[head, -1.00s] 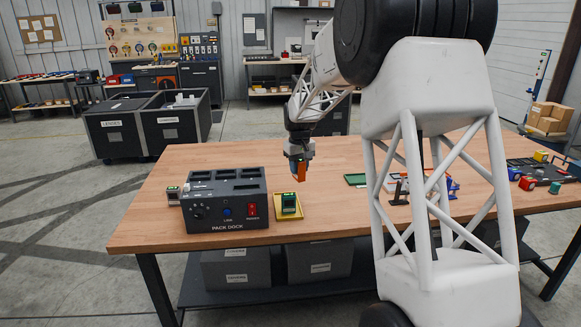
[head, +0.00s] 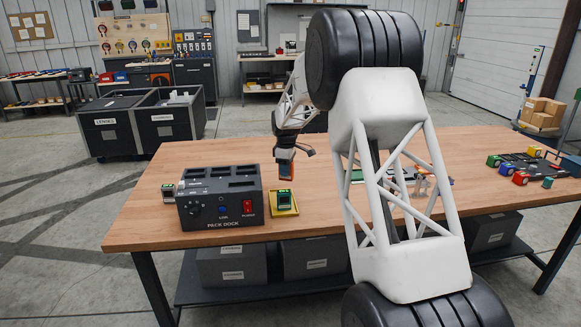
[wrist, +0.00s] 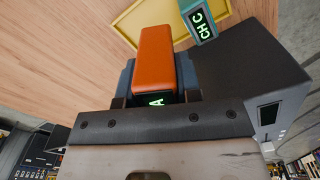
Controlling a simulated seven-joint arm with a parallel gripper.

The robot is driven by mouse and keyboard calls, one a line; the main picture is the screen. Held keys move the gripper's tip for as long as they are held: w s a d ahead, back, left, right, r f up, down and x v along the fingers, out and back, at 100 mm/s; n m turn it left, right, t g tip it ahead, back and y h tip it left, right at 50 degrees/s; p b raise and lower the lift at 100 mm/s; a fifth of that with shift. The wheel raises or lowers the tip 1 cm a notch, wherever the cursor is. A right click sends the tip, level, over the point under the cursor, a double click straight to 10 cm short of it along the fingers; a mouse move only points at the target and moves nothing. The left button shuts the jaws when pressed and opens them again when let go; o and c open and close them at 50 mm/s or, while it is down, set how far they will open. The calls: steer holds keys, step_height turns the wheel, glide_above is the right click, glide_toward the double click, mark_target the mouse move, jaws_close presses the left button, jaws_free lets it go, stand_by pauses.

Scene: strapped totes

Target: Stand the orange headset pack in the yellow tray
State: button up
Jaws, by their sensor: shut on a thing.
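The orange headset pack (head: 286,168) is held in my gripper (head: 285,152), above the table and just behind the yellow tray. In the wrist view the orange pack (wrist: 157,60) sits between the jaws of my gripper (wrist: 155,85), with a green lit letter on its end near the jaws. The yellow tray (head: 292,211) lies on the table right of the pack dock. A green pack (head: 285,198) with a lit display stands in the tray. In the wrist view the tray (wrist: 150,22) is at the top, and a teal pack marked CH C (wrist: 203,20) overlaps it.
My arm hides part of the table's middle. Several coloured items and a dark board (head: 530,165) lie at the right.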

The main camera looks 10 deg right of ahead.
mark_target(281, 179)
steer(key=w+f+n, duration=0.1)
steer(key=w+a+f+n, duration=0.1)
steer(key=n, duration=0.1)
steer(key=w+f+n, duration=0.1)
steer(key=shift+w+a+n, duration=0.1)
steer(key=shift+a+n, duration=0.2)
steer(key=shift+n, duration=0.1)
steer(key=shift+f, duration=1.7)
steer(key=shift+f, duration=1.55)
stand_by(1.4)
steer(key=o, duration=1.5)
steer(key=shift+r, duration=0.15)
step_height(281, 179, up, 9)
stand_by(1.1)
